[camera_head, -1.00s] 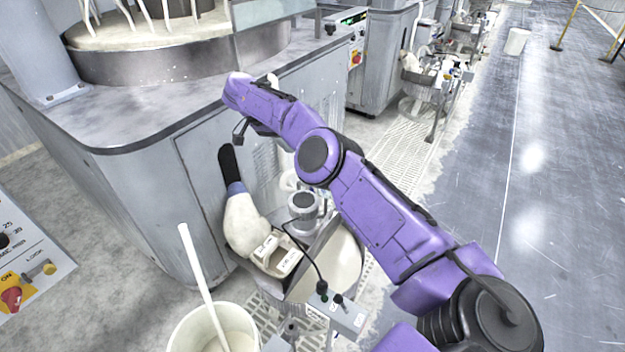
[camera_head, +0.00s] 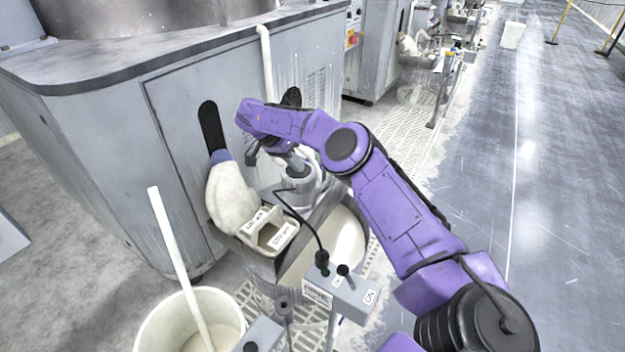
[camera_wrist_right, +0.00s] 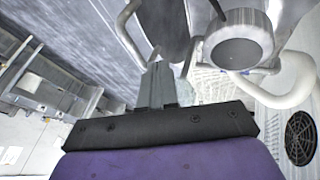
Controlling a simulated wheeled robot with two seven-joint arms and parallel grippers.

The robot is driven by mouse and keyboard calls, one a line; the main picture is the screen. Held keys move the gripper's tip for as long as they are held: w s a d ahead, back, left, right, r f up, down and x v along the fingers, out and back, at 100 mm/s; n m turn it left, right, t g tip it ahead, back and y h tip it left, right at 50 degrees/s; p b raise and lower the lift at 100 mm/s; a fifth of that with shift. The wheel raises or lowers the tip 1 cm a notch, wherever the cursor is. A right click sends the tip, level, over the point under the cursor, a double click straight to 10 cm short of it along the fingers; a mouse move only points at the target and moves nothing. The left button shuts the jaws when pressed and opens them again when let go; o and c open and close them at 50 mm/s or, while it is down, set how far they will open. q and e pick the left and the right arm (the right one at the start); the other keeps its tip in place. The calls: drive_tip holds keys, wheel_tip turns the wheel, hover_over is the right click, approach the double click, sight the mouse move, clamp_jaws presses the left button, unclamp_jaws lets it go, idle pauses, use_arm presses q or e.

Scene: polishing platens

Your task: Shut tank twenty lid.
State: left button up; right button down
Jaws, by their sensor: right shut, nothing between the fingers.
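A metal tank (camera_head: 345,238) with pale contents stands against the grey machine's side, low in the middle of the head view. A grey cylindrical motor (camera_head: 298,186) sits on it, partly behind my right arm. I cannot clearly make out a lid or the number twenty. My right gripper (camera_head: 254,156) is shut and empty, close to the machine's side panel, above and left of the motor. In the right wrist view its fingers (camera_wrist_right: 157,84) are together, left of a grey cylinder with a dark round face (camera_wrist_right: 237,50). My left gripper is not in view.
A bucket with a stick (camera_head: 232,310) and a control box (camera_head: 345,292) stand in front. A white pipe (camera_head: 266,60) runs down the machine. Open floor (camera_head: 565,200) lies right.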

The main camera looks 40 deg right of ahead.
drive_tip(key=s+d+f, duration=0.2)
drive_tip(key=s+f, duration=0.2)
drive_tip(key=shift+s+d, duration=0.2)
drive_tip(key=shift+s, duration=0.15)
drive_tip(key=shift+s+r, duration=0.1)
